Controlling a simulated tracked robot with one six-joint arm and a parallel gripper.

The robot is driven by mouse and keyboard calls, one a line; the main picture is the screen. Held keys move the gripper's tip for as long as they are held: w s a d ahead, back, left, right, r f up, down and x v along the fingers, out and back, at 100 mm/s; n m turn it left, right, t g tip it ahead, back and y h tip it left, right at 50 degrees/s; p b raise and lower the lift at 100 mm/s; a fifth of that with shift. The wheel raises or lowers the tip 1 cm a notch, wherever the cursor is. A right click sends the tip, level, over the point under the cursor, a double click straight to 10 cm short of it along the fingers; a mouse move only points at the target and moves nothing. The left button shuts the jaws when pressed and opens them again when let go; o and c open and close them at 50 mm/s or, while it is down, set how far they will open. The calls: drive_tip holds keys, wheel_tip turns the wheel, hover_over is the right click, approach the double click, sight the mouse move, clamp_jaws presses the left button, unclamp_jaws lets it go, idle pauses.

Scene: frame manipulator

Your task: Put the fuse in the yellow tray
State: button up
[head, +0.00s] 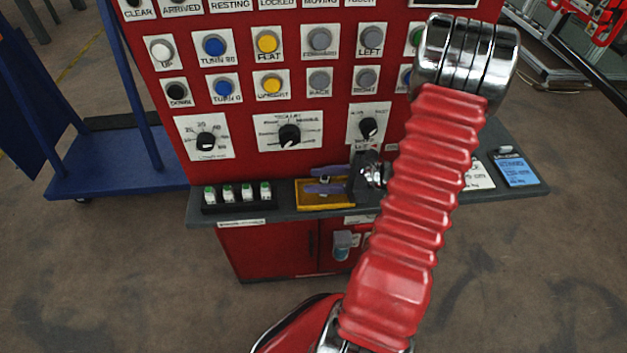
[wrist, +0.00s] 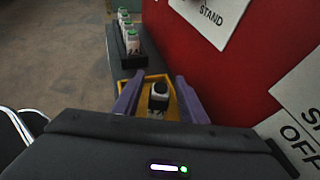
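The yellow tray (head: 312,206) lies on the grey shelf of the red panel. In the wrist view, its yellow edge (wrist: 158,76) shows around and between my fingers. A small fuse (wrist: 158,97) with a dark top and pale lower body stands upright, apparently in the tray. My gripper (head: 324,180) has two purple fingers over the tray. In the wrist view, the gripper (wrist: 159,84) is open, with a finger on each side of the fuse and visible gaps between. The fuse's base is partly hidden.
A black rack (head: 237,207) with several green-topped white fuses stands left of the tray. The red panel (head: 225,110) with buttons and knobs rises close behind. A blue card (head: 516,171) lies at the shelf's right end. A blue cart (head: 120,165) stands left.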

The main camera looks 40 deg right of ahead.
drive_tip(key=v, duration=1)
idle(0.5)
drive_tip(key=w+a+r+n+g, duration=0.1)
drive_tip(key=a+r+n+g, duration=0.3)
drive_tip(key=a+n, duration=0.4)
drive_tip(key=w+a+r+n+g, duration=0.1)
drive_tip(key=a+r+n+g, duration=0.35)
drive_tip(key=a, duration=0.55)
drive_tip(key=s+a+r+n+t+h, duration=0.1)
drive_tip(key=s+a+r+n+h, duration=0.1)
drive_tip(key=a+r+n, duration=0.3)
drive_tip(key=s+a+r+n+t+h, duration=0.1)
drive_tip(key=a+r+n+h, duration=0.4)
drive_tip(key=n, duration=0.7)
drive_tip(key=s+a, duration=0.1)
drive_tip(key=a, duration=0.1)
drive_tip(key=shift+s+a+t, duration=0.25)
drive_tip(key=shift+s+t, duration=0.05)
drive_tip(key=shift+t, duration=0.05)
